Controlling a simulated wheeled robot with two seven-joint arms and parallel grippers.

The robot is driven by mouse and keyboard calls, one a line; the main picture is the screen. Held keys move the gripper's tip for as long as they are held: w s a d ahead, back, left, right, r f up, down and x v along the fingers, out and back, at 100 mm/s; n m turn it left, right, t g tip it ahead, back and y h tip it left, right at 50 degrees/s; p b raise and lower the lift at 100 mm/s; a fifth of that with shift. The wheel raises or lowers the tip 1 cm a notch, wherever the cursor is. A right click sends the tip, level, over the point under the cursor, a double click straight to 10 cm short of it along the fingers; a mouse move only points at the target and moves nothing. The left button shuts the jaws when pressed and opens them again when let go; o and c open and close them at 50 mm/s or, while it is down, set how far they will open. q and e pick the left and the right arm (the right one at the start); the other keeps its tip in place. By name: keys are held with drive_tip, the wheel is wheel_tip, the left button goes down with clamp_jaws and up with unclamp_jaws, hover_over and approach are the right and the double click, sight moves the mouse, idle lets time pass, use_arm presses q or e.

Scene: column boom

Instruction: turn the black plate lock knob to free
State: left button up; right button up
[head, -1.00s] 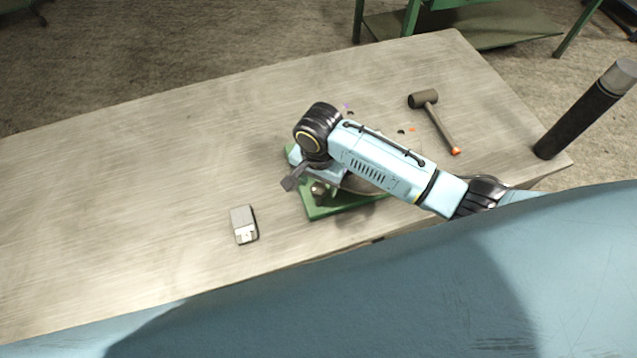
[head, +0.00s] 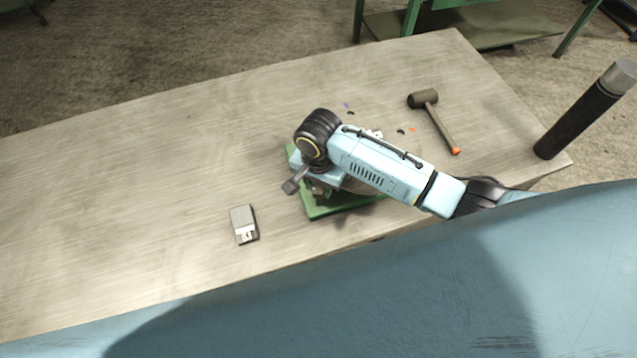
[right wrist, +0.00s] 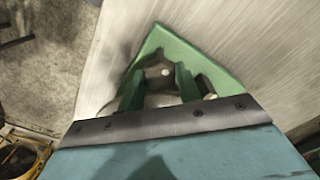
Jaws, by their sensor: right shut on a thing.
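The green base (head: 340,209) sits on the table near its front edge, mostly hidden under my right wrist. It also shows in the right wrist view (right wrist: 215,72), with a corner pointing up. My right gripper (head: 318,188) is low over the base; its fingertips are mostly hidden in the head view. In the right wrist view, a dark rounded part (right wrist: 158,72), which looks like the black knob, lies between two green upright pieces. My right gripper is shut on it, though the contact is not clear. The knob's angle and markings cannot be read. My left gripper is out of view.
A small grey box-like object (head: 243,224) lies left of the base. A mallet (head: 424,100) lies to the right behind it, with small coloured bits (head: 412,129) nearby. A dark post (head: 580,115) stands at the right corner. The table's left half is clear.

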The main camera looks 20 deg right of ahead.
drive_tip(key=shift+n, duration=0.3)
drive_tip(key=n, duration=0.3)
drive_tip(key=shift+n, duration=0.4)
drive_tip(key=n, duration=0.4)
drive_tip(key=shift+n, duration=0.3)
drive_tip(key=n, duration=0.4)
drive_tip(key=shift+n, duration=2.4)
drive_tip(key=o, duration=1)
